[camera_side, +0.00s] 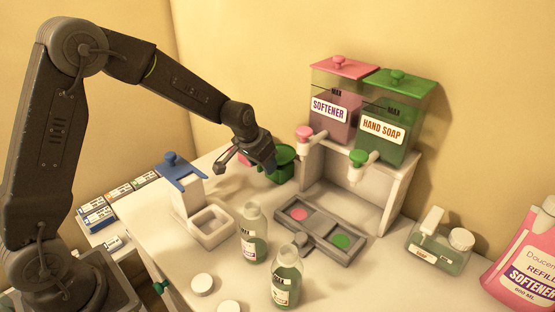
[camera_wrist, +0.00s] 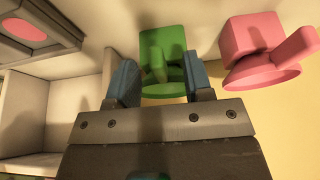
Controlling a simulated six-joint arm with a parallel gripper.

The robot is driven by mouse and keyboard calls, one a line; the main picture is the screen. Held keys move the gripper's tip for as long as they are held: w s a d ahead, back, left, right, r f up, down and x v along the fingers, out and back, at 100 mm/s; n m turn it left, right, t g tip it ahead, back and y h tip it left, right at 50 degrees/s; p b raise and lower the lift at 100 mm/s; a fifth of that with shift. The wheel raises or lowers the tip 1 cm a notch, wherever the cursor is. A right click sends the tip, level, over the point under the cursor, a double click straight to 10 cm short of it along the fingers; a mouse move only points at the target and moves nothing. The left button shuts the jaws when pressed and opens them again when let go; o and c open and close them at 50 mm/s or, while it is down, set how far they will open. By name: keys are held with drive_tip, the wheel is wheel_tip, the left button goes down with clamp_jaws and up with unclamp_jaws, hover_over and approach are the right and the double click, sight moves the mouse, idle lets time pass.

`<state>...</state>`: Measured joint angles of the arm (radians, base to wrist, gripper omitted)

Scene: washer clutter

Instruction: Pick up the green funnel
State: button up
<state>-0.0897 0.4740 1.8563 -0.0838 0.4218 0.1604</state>
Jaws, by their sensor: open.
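The green funnel (camera_wrist: 162,52) stands on the counter. In the wrist view it lies between the two blue fingertips of my gripper (camera_wrist: 160,84), with its lower part partly hidden by my gripper. The fingers are open, one on each side of it; I cannot tell whether either touches it. In the side view the funnel (camera_side: 282,163) shows just right of and behind my gripper (camera_side: 248,162), near the back wall.
A pink funnel (camera_wrist: 262,50) stands close beside the green one. The dispenser stand (camera_side: 345,190) with softener and hand soap tanks is to the right. A blue-topped stand (camera_side: 185,190) is left, and two bottles (camera_side: 253,235) stand in front.

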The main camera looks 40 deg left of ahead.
drive_tip(key=shift+x, duration=1.1)
clamp_jaws()
